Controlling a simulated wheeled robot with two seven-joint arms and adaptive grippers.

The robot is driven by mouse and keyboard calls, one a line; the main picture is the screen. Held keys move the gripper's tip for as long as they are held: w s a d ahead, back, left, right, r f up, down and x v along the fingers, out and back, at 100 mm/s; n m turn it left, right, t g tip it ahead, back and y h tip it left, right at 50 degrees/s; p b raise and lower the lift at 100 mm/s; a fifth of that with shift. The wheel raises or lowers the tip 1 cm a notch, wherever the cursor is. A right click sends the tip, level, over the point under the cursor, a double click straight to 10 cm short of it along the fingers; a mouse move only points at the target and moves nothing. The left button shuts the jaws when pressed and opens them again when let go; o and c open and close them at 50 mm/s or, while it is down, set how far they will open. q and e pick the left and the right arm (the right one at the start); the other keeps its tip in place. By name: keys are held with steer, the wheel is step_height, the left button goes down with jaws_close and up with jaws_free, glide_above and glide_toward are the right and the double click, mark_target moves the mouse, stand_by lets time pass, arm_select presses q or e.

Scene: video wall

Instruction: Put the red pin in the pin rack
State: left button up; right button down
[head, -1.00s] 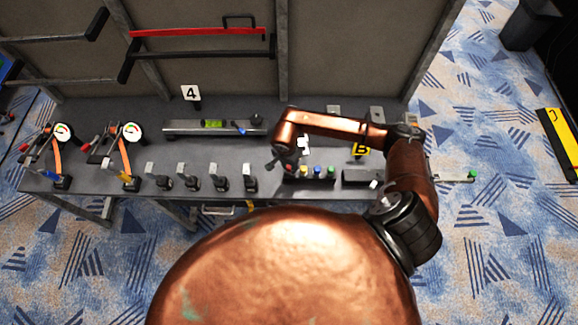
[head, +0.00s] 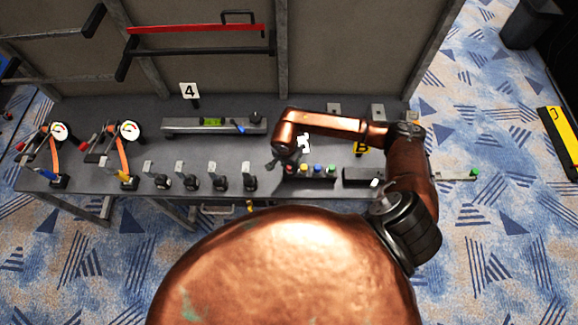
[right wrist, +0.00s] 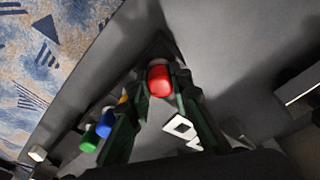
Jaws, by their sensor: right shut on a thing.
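The red pin (right wrist: 159,80) stands between the fingertips of my right gripper (right wrist: 160,88) in the right wrist view, and the fingers are shut on it. In the head view my right gripper (head: 288,165) is low over the left end of the dark pin rack (head: 312,182). The rack holds a yellow pin (head: 304,168), a blue pin (head: 318,168) and a green pin (head: 331,169) in a row. The blue (right wrist: 105,124) and green (right wrist: 90,142) pins show left of the fingers in the wrist view. I cannot tell how deep the red pin's lower end sits. My left gripper is not in view.
Several small lever clamps (head: 220,178) stand on the bench left of my right gripper. A dark block (head: 358,176) lies right of the rack. Open bench lies between.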

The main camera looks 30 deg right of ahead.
steer(key=c, duration=1.7)
jaws_free()
steer(key=shift+o, duration=0.4)
steer(key=o, duration=0.4)
steer(key=shift+o, duration=0.2)
steer(key=shift+r, duration=0.1)
steer(key=shift+r+p, duration=1.65)
steer(key=shift+r, duration=1.8)
steer(key=shift+f, duration=0.1)
